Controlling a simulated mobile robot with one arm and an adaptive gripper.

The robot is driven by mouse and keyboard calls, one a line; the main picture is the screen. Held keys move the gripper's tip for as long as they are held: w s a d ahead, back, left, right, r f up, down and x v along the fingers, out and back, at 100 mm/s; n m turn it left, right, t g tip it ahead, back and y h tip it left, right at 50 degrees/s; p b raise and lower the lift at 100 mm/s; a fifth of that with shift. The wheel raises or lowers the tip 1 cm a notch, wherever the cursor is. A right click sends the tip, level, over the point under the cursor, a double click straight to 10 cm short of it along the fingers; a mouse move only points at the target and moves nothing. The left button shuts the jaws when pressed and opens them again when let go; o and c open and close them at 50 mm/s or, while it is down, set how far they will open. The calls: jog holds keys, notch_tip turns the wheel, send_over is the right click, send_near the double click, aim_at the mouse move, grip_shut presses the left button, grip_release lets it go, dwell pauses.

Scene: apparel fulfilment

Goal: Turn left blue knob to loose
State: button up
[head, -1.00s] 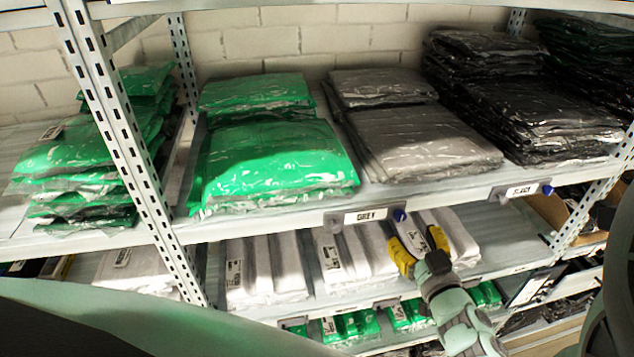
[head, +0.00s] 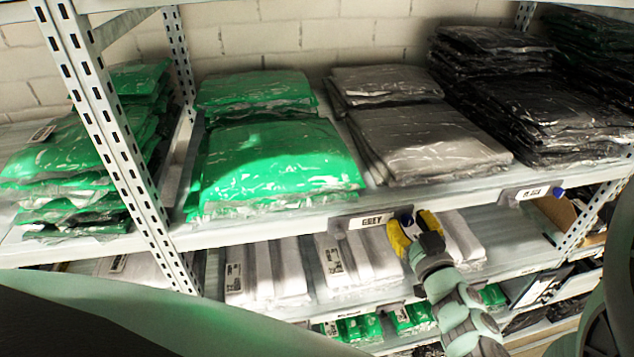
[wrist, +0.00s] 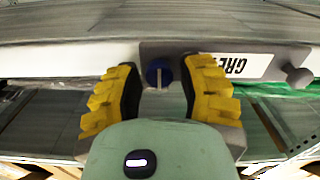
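The left blue knob (wrist: 159,73) sits at one end of the GREY label holder (head: 368,221) on the shelf's front edge. In the wrist view a pale line runs upright across its face. My gripper (wrist: 158,83) is open, with its yellow fingers on either side of the knob and visible gaps between. In the head view my gripper (head: 415,224) is at the shelf edge and covers most of the left knob (head: 406,213). The right blue knob (head: 558,192) is on the BLACK label holder (head: 531,193).
Bagged green (head: 275,160), grey (head: 430,140) and black (head: 540,120) garments fill the upper shelf. White packages (head: 265,270) lie on the shelf below, behind my gripper. A perforated metal upright (head: 113,140) stands at the left. A grey knob (wrist: 298,76) is at the label's other end.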

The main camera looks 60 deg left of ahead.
grip_shut()
jog(key=shift+n+b, duration=0.3)
jog(key=shift+b, duration=0.05)
jog(key=n+b, duration=0.3)
jog(key=n, duration=0.1)
jog(key=shift+s+f, duration=0.15)
jog(key=shift+f, duration=0.1)
jog(key=n+b, duration=0.5)
jog(key=shift+a+b, duration=0.1)
jog(key=shift+b, duration=0.3)
jog(key=n+b, duration=0.4)
jog(key=shift+n, duration=0.3)
jog(key=shift+r+n+b, duration=0.15)
jog(key=shift+n+b, duration=0.5)
jog(key=shift+n, duration=1.05)
